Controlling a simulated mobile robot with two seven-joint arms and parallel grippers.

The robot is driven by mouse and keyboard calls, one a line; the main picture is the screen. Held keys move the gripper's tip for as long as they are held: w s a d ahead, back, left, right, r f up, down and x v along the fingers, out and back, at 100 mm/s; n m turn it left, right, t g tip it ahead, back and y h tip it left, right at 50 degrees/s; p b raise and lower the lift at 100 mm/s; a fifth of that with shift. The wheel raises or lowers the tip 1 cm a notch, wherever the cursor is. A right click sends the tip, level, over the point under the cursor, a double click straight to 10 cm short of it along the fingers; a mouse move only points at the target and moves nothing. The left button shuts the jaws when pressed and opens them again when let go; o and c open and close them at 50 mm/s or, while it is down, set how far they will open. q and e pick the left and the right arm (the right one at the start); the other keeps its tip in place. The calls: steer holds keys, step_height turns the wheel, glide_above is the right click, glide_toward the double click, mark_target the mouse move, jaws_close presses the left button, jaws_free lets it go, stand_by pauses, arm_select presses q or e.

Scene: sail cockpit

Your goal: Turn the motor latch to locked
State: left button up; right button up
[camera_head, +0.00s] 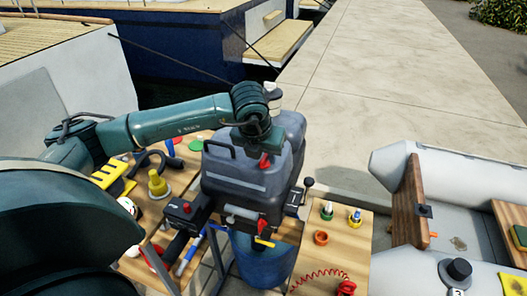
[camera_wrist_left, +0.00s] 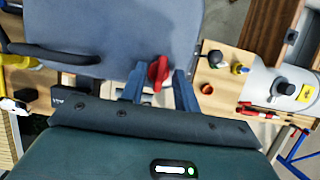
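The grey outboard motor (camera_head: 245,175) stands upright in the middle of the head view. A red latch (camera_head: 264,161) sits on its cowl. In the left wrist view the latch (camera_wrist_left: 158,72) lies in front of the grey cowl (camera_wrist_left: 110,35), its handle slightly tilted. My left gripper (camera_head: 260,148) is over the cowl at the latch. In the left wrist view my two blue-grey fingers (camera_wrist_left: 160,80) are apart, one either side of the latch, with gaps visible. Whether the fingertips reach past the latch is hard to tell. My right gripper is not in view.
A wooden bench (camera_head: 200,146) with a yellow-topped fitting (camera_head: 158,184) is left of the motor. A wooden board (camera_head: 345,237) with small coloured fittings and a red coiled cord (camera_head: 320,278) is right. A blue bucket (camera_head: 262,262) sits below the motor. A grey dinghy (camera_head: 465,180) lies far right.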

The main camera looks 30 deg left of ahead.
arm_select(q)
steer(key=shift+f, duration=0.1)
steer(key=shift+c, duration=0.3)
jaws_close()
